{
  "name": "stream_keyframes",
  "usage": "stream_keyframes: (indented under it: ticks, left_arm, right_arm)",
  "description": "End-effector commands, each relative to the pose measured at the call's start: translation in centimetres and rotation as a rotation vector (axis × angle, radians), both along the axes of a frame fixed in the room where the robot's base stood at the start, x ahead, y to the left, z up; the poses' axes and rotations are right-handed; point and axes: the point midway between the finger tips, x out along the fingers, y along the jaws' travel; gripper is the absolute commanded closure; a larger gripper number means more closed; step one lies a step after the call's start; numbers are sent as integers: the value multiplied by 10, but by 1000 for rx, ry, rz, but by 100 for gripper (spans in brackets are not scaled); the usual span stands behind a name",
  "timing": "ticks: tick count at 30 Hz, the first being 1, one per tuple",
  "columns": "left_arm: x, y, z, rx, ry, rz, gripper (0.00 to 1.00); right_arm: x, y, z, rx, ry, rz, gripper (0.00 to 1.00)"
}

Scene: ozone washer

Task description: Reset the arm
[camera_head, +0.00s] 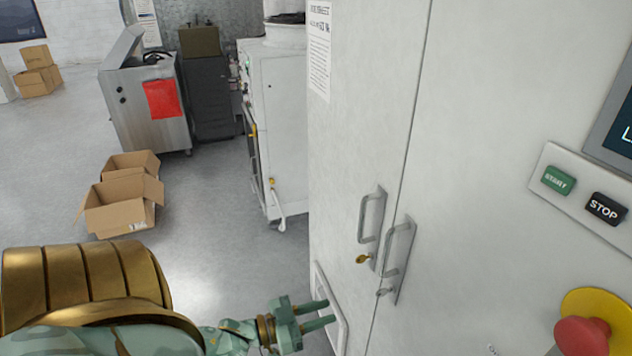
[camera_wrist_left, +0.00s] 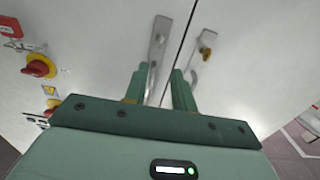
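My left gripper (camera_head: 318,316) comes in from the lower left in the head view, with its two green fingers apart and nothing between them. It is low and to the left of the two metal door handles on the white cabinet (camera_head: 395,100). The left handle (camera_head: 371,218) has a brass key below it, and the right handle (camera_head: 396,262) has a silver key. In the left wrist view the open fingers (camera_wrist_left: 162,82) point toward the cabinet front, with both handles beyond them. My right gripper is in neither view.
A green START button (camera_head: 558,180), a black STOP button (camera_head: 605,208) and a red emergency knob (camera_head: 582,336) are on the right of the cabinet. Open cardboard boxes (camera_head: 120,212) lie on the grey floor at left. A metal machine (camera_head: 145,100) stands behind. Floor between is clear.

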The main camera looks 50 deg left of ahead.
Motion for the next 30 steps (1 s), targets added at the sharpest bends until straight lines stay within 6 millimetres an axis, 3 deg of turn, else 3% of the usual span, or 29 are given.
stream_keyframes:
  ticks: [5, 23, 26, 29, 30]
  left_arm:
    - [-9, 4, 0, 1, -1, 0, 74]
    - [-9, 4, -4, 27, 11, 3, 74]
    - [-14, 17, -34, 146, 101, 26, 74]
    - [-36, 44, -95, 304, 272, 81, 74]
    - [-50, 55, -126, 363, 354, 107, 74]
  right_arm:
    - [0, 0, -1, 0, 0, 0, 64]
    - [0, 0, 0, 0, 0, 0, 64]
    - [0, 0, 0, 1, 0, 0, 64]
    - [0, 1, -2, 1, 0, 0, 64]
    - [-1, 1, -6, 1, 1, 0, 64]
